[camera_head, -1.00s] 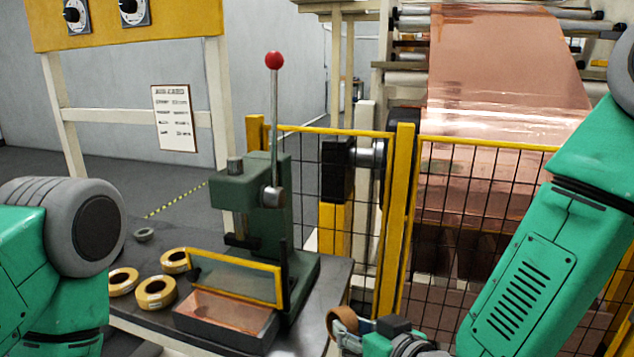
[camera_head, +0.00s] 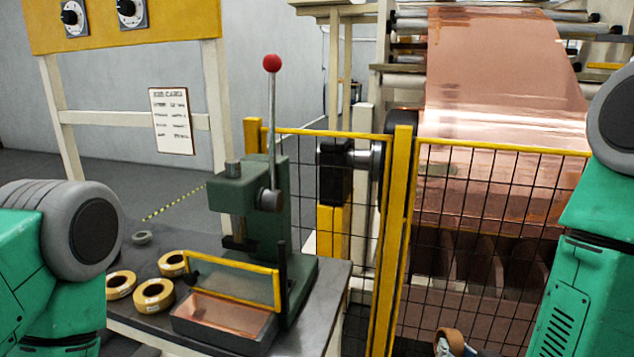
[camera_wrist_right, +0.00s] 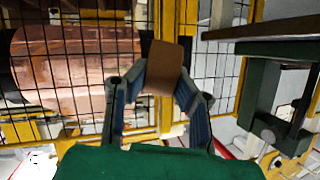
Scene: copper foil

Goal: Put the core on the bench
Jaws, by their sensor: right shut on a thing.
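The core (camera_wrist_right: 164,66), a short brown cardboard tube, is held between the fingers of my right gripper (camera_wrist_right: 161,88), which is shut on it. In the head view the brown core (camera_head: 443,342) shows only partly at the bottom edge, in front of the mesh fence and to the right of the bench. The bench (camera_head: 322,288) has a dark grey top and stands at lower left; the core is apart from it. My left arm shows at the left edge, but its gripper is out of view.
A green press (camera_head: 240,205) with a red-knobbed lever stands on the bench behind a grey tray (camera_head: 222,338) with a yellow-framed guard. Yellow rolls (camera_head: 153,295) and a small grey ring (camera_head: 141,238) lie left. The bench's right front corner is bare. A yellow-posted mesh fence (camera_head: 402,225) stands right.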

